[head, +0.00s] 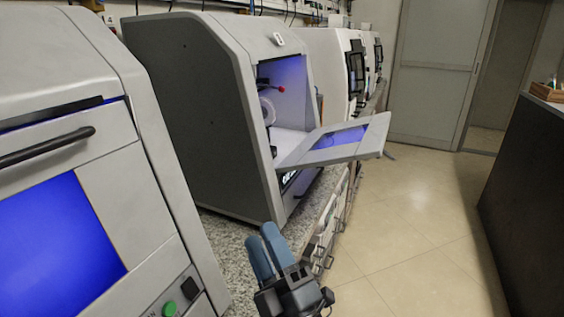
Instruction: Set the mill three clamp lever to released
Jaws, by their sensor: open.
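A grey mill (195,110) stands on the bench with its front door (345,142) folded down and open. A small number plate (278,39) sits on its top edge, too small to read surely. Inside its lit chamber, a short lever with a red knob (281,88) sticks out to the right of a round pale part (267,108). I cannot tell the lever's setting from here. My gripper (267,236) with blue fingers is open and empty at the bottom middle. It is in front of the mill, below and apart from the lever.
A closer mill (60,150) with a shut door, dark handle (45,147) and green button (169,308) fills the left. More white machines (325,65) stand farther along the bench. The tiled floor (415,225) is clear on the right, up to a dark counter (525,190).

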